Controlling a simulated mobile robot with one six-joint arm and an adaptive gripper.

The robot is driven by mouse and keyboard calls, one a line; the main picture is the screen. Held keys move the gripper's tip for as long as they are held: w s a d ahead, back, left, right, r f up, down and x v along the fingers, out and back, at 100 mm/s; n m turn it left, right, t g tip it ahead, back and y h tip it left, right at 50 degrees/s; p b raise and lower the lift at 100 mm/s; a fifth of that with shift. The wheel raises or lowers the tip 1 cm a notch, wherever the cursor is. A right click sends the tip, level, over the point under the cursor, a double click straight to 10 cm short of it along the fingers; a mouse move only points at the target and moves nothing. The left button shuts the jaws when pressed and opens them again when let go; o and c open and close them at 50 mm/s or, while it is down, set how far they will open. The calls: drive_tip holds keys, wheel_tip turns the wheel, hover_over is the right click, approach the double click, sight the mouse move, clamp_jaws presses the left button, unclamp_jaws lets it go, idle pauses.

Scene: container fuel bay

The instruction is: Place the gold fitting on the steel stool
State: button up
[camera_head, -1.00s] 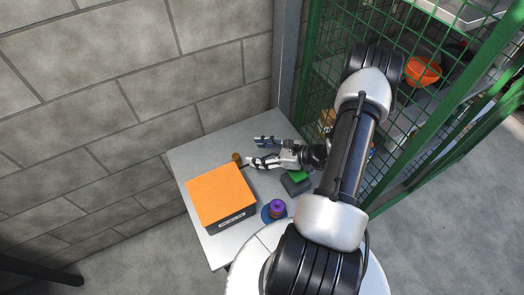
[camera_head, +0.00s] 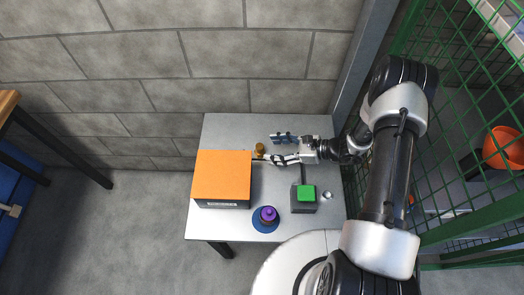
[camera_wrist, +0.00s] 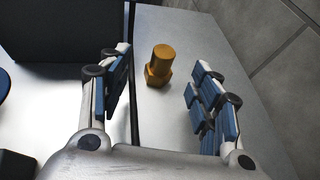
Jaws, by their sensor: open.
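The gold fitting (camera_head: 260,149) stands upright on the grey metal tabletop, behind the right part of the orange box. In the wrist view it is a gold cylinder on a hexagonal base (camera_wrist: 159,65). My gripper (camera_head: 268,148) is open and empty, low over the table, reaching in from the right. In the wrist view my gripper (camera_wrist: 161,82) has one finger to each side of the fitting, which lies ahead between the fingertip lines with gaps on both sides. I cannot make out a separate steel stool in these views.
The grey table (camera_head: 235,130) also holds an orange-topped box (camera_head: 223,176), a purple knob on a blue disc (camera_head: 267,217) and a green-topped block (camera_head: 306,194). A green mesh cage (camera_head: 440,140) stands right. A wooden-topped bench (camera_head: 8,102) is far left.

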sight(260, 148)
drive_tip(key=shift+b+x, duration=0.95)
drive_tip(key=shift+x, duration=2.2)
drive_tip(key=shift+w+r, duration=0.1)
drive_tip(key=shift+c, duration=0.2)
drive_tip(key=c, duration=1.3)
wheel_tip(260, 148, up, 20)
drive_tip(key=p, duration=0.6)
drive_tip(key=d+r+m+t, duration=0.1)
drive_tip(key=d+r, duration=0.1)
drive_tip(key=d, duration=0.2)
drive_tip(key=s+d+r+m+t+h, duration=0.1)
drive_tip(key=d+r+t, duration=0.1)
drive_tip(key=d, duration=0.3)
drive_tip(key=s+d+r+m+t, duration=0.1)
drive_tip(key=d+m, duration=0.1)
drive_tip(key=d, duration=0.3)
drive_tip(key=shift+d+r+h, duration=0.15)
drive_tip(key=shift+r+h, duration=0.25)
